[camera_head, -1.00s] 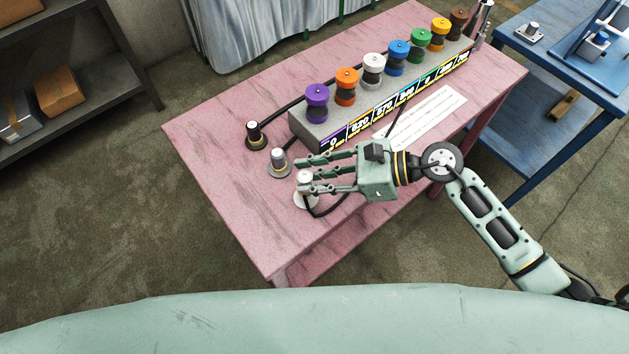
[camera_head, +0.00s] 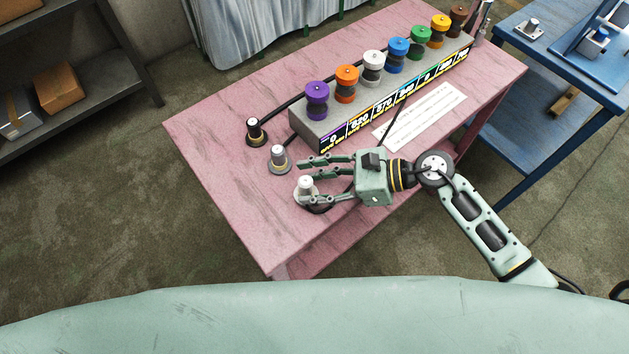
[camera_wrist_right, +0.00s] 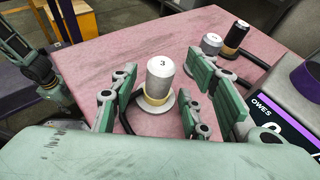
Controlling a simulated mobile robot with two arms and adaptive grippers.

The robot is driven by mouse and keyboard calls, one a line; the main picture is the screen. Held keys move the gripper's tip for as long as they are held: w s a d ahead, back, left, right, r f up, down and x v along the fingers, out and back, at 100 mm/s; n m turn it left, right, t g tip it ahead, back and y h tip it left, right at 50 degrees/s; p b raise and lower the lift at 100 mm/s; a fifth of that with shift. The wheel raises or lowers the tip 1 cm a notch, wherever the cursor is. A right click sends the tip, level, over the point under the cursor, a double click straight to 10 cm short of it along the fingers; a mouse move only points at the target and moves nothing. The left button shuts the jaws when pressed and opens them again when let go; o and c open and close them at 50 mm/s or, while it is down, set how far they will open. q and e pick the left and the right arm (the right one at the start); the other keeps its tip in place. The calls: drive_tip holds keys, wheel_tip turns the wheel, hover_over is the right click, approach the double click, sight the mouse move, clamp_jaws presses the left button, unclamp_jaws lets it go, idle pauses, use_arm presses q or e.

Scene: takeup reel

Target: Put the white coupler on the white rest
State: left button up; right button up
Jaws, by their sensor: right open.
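The white coupler (camera_head: 305,185) stands upright near the front left of the pink table. It also shows in the right wrist view (camera_wrist_right: 160,77), marked 3. The round white rest (camera_wrist_right: 156,102) is under it, a pale disc with a yellowish ring; contact is hard to judge. My right gripper (camera_head: 303,179) is open, its fingers spread on both sides of the coupler. In the wrist view a gap shows between the coupler and the fingers. My left arm (camera_wrist_right: 30,62) shows small at the left of the wrist view; its jaw state is unclear.
A grey coupler (camera_head: 279,155) and a black one (camera_head: 254,129) stand on discs behind. A grey block (camera_head: 305,126) carries several coloured knobs. A white paper (camera_head: 425,118) lies on the table (camera_head: 225,150). A dark cable runs by the white coupler.

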drive_tip(key=shift+r, duration=0.1)
drive_tip(key=b+v, duration=0.3)
drive_tip(key=v, duration=0.8)
drive_tip(key=shift+w, duration=0.1)
drive_tip(key=shift+d+r+b, duration=0.3)
drive_tip(key=shift+d, duration=0.15)
